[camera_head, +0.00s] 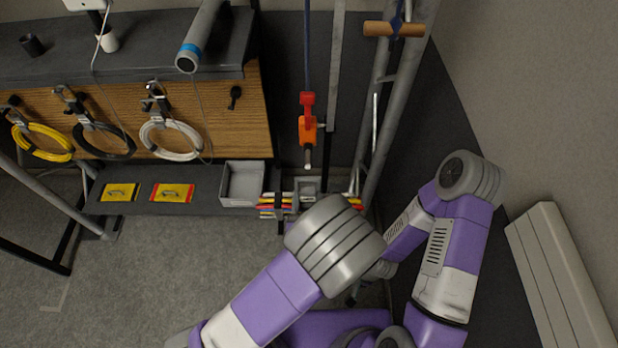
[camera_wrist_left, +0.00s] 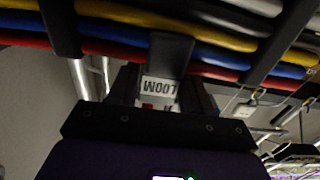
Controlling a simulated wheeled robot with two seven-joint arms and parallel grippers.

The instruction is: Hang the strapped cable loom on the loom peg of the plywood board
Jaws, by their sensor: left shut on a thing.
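The strapped cable loom (camera_head: 268,206) is a bundle of yellow, red, white and dark cables at the middle of the head view, lying crosswise and partly hidden behind my left arm. In the left wrist view the loom (camera_wrist_left: 115,47) crosses the top, with black straps and a label reading LOOM. My left gripper (camera_head: 302,186) is shut on it at the labelled strap. The plywood board (camera_head: 222,122) stands at the left with a short black peg (camera_head: 235,97), apart from the loom. My right gripper is not visible.
Yellow (camera_head: 42,142), black (camera_head: 104,141) and white (camera_head: 171,139) cable coils hang on the board. A shelf (camera_head: 140,207) below bears a grey bin (camera_head: 242,184) and two yellow plates. A red and orange connector (camera_head: 307,120) hangs on a blue line. Truss tubes (camera_head: 400,90) stand right of it.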

